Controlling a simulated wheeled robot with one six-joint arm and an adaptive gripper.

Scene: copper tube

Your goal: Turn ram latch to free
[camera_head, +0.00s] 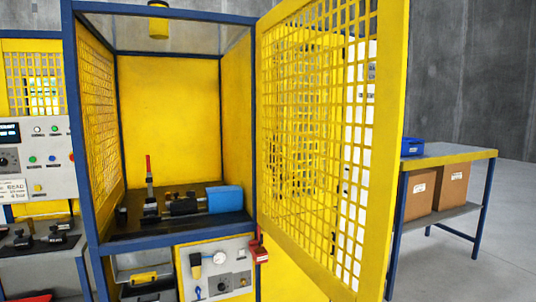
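The ram latch cannot be picked out for certain at this size. An upright lever with a red grip (148,165) stands on the dark bed (140,240) inside the yellow cell. To its right lie dark cylindrical parts (182,206) and a blue block (225,199), in line along the bed. The cell's yellow mesh door (391,130) stands open to the right. My gripper is not in view.
Below the bed is a grey panel (240,270) with a gauge and knobs. A red padlock-like piece (259,253) hangs beside it. A control panel (35,160) stands left. A table (450,155) with a blue tray (412,146) and cardboard boxes (452,186) stands right.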

